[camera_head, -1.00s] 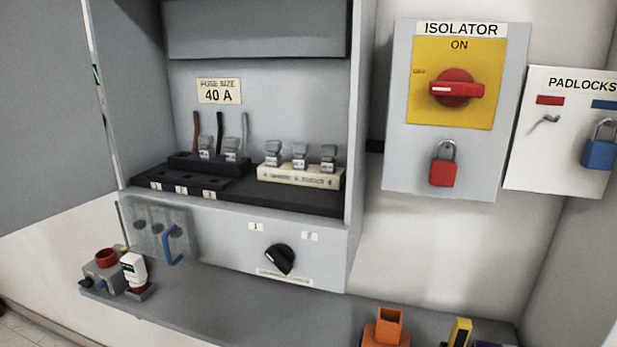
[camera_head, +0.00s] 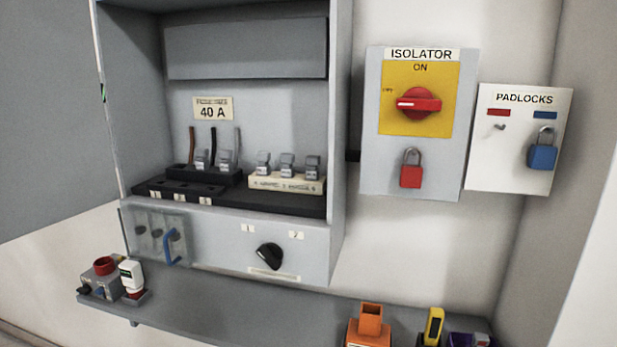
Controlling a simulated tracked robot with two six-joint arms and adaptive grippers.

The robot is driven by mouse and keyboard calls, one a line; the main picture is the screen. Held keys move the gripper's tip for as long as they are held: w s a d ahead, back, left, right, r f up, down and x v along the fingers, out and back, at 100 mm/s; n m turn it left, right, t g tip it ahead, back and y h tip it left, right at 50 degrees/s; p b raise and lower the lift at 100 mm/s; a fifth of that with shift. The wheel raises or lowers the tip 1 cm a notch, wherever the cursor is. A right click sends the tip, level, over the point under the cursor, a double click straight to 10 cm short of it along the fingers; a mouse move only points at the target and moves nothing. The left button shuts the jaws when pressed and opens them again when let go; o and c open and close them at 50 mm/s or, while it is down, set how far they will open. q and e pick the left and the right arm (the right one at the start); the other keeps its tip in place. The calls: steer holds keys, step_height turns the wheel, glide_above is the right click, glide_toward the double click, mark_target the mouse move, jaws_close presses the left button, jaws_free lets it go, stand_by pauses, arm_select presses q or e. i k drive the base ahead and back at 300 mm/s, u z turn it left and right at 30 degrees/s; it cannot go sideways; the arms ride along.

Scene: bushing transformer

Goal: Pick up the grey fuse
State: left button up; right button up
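Small grey fuses with pale labels stand inside the open grey cabinet. Three grey fuses (camera_head: 287,165) stand upright in a row on a cream rack (camera_head: 285,184). Two more grey fuses (camera_head: 226,160) show in the black fuse base (camera_head: 199,178) to the left, below a brown, a black and a grey wire. The text on the fuse labels is too small to read. Neither of my grippers is in view.
A "40 A" label (camera_head: 212,109) is on the cabinet back. Below are a black knob (camera_head: 269,256) and a clear cover with a blue handle (camera_head: 172,247). A shelf (camera_head: 230,300) holds several tools. An isolator (camera_head: 418,105) with a red padlock (camera_head: 411,169) and a padlock board (camera_head: 510,160) are right.

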mark_target(312, 172)
steer(key=z, duration=1.1)
steer(key=i, duration=0.15)
steer(key=u, duration=2.6)
steer(key=k, duration=0.75)
steer(key=z, duration=0.8)
steer(key=i, duration=0.9)
steer(key=z, duration=0.05)
